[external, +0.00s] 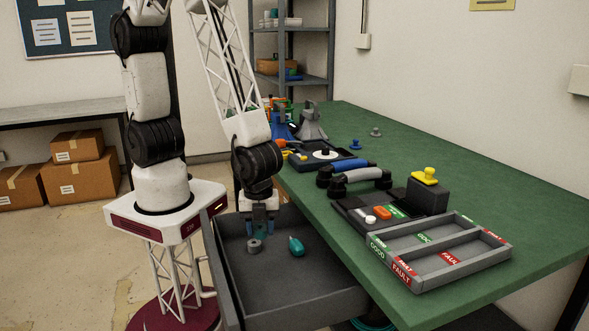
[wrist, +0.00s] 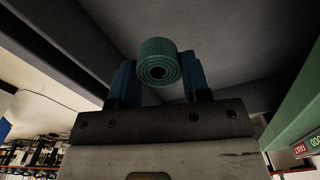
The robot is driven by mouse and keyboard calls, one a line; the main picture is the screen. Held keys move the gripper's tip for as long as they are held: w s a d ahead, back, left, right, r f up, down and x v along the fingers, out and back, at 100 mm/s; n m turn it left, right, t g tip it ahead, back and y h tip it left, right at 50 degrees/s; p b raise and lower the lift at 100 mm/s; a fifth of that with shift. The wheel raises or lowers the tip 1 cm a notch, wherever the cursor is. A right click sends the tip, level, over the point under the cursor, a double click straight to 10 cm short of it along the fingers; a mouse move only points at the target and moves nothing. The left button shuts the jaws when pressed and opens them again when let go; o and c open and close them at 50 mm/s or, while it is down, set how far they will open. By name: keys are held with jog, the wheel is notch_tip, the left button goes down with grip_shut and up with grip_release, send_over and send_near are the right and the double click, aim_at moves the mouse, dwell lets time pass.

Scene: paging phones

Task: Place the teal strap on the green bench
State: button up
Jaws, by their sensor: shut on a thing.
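My gripper (external: 259,222) points down into the open grey drawer, with its blue fingers shut on the teal strap. In the wrist view the teal strap (wrist: 158,62) is a rolled ribbed coil with a dark centre, held between the fingertips (wrist: 158,78). In the external view the fingers mostly hide it. The green bench (external: 500,190) stands to the right of the gripper, its top higher than the drawer floor. Its green edge also shows at the right of the wrist view (wrist: 295,118).
The drawer (external: 285,285) also holds a small grey ring-like object (external: 254,246) and a teal rounded object (external: 296,246). On the bench are a divided grey tray (external: 455,277), handsets (external: 360,177) and a dark box (external: 427,196). The bench's right and far parts are mostly clear.

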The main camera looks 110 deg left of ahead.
aim_at(260, 228)
jog(key=shift+r, duration=0.15)
notch_tip(260, 228, up, 19)
jog(key=w+a+r, duration=0.1)
jog(key=w+a, duration=0.3)
jog(key=w, duration=0.6)
jog(key=w+a+r, duration=0.1)
jog(key=w+a, duration=0.3)
jog(key=w, duration=0.6)
jog(key=w+a+r, duration=0.1)
jog(key=w+a, duration=0.2)
jog(key=w, duration=0.8)
jog(key=w+a+f, duration=0.3)
jog(key=w+a, duration=1.4)
jog(key=f, duration=0.4)
jog(key=shift+w+a+f, duration=0.2)
jog(key=shift+a+f, duration=0.1)
jog(key=shift+f, duration=0.1)
jog(key=shift+f, duration=3.15)
